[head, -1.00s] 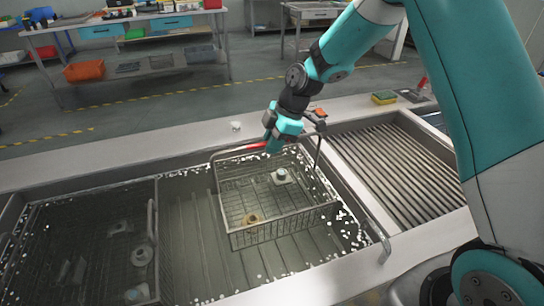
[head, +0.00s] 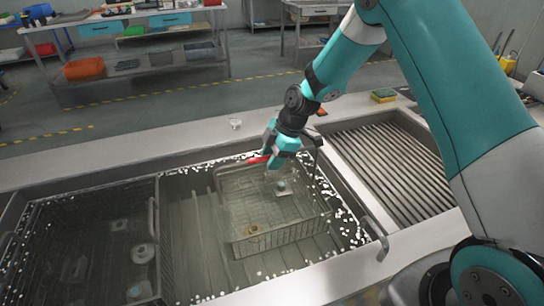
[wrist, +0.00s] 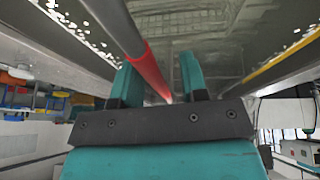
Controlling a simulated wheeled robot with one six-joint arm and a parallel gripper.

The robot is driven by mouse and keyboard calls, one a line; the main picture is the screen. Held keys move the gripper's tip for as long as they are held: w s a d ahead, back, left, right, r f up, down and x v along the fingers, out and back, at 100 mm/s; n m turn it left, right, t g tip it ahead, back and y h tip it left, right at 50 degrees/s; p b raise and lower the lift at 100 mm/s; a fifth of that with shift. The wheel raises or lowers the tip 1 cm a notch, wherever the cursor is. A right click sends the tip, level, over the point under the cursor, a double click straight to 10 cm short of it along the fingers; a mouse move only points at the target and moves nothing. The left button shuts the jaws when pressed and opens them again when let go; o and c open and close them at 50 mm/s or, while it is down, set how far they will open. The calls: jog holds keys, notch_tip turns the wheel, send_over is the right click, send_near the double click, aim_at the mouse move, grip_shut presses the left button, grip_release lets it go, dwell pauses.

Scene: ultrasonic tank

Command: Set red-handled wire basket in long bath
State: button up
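The wire basket (head: 288,236) sits low in the middle bath (head: 195,235), its mesh under the cloudy water. Inside it show a small pale part (head: 281,187) and a brownish ring-like part (head: 254,230). Its red handle (head: 258,159) is at the back side of the basket. My gripper (head: 275,155) is over this handle. In the wrist view the red handle (wrist: 150,70) runs between the two fingers (wrist: 160,75), close to the left one, with a gap on the right. The fingers look spread. The basket's underside is hidden.
A second dark wire basket (head: 85,240) with several parts fills the left bath. A ribbed drainboard (head: 390,170) lies to the right. A sponge (head: 383,96) and a small white cup (head: 235,124) stand on the rear ledge. White floating beads line the bath's edges.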

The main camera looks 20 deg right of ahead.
jog(key=shift+r, duration=0.1)
jog(key=w+b+v, duration=0.1)
jog(key=b+v, duration=0.1)
jog(key=v, duration=0.9)
jog(key=s+a+r+m, duration=0.2)
jog(key=s+a+r, duration=0.1)
jog(key=s+r, duration=0.25)
jog(key=s+a+r+m, duration=0.1)
jog(key=s+a+m, duration=0.1)
jog(key=s, duration=0.6)
jog(key=s+a+r+m, duration=0.2)
jog(key=s+m, duration=0.2)
jog(key=s, duration=0.5)
jog(key=s+a+r+m+g, duration=0.1)
jog(key=s+a+m, duration=0.1)
jog(key=s, duration=0.6)
jog(key=shift+s+r+m+h, duration=0.25)
jog(key=shift+r+m+h, duration=0.1)
jog(key=shift+m, duration=0.25)
